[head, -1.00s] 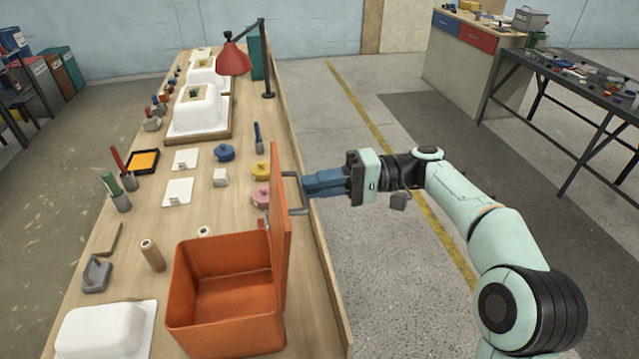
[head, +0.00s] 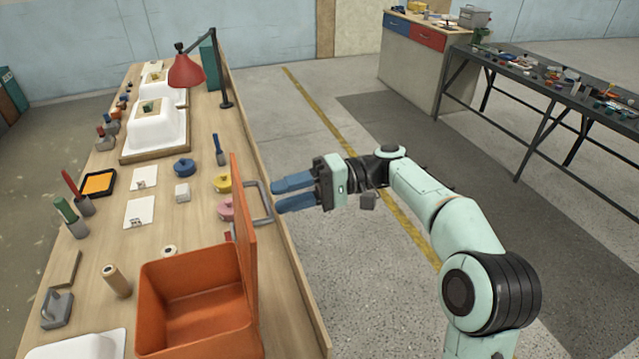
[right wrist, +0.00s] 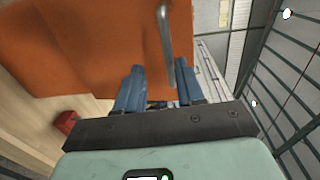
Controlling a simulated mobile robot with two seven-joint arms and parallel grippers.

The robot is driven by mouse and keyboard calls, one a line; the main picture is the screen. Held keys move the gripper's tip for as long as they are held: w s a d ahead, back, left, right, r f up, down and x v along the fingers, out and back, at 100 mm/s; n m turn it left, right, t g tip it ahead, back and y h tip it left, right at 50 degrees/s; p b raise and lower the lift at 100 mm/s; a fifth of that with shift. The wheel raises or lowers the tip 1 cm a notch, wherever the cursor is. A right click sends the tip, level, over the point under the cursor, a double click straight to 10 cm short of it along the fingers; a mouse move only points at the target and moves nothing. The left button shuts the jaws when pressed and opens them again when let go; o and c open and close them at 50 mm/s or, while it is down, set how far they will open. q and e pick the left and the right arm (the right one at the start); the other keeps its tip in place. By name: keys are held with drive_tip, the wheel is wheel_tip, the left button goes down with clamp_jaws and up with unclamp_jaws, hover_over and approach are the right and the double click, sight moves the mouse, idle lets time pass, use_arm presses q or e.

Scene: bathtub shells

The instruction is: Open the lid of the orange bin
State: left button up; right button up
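The orange bin (head: 158,300) stands on the near right part of the workbench, and its empty inside shows. Its lid (head: 243,240) stands upright along the bin's right side, with a grey handle (head: 268,205) on the outer face. My right gripper (head: 277,197) is open just right of the handle. In the right wrist view, the handle (right wrist: 166,45) runs down in front of the gap between the open fingers (right wrist: 158,80), before the orange lid (right wrist: 90,45). Whether a finger touches the handle cannot be told. My left gripper is not in view.
The workbench (head: 115,240) holds white tubs, cups, a red lamp (head: 186,72) and several small parts. A white shell (head: 75,345) lies left of the bin. The floor right of the bench is open, up to a dark table (head: 530,75).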

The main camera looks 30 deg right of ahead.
drive_tip(key=p+v, duration=0.1)
drive_tip(key=v, duration=1)
drive_tip(key=shift+s+d, duration=0.2)
drive_tip(key=shift+d, duration=0.1)
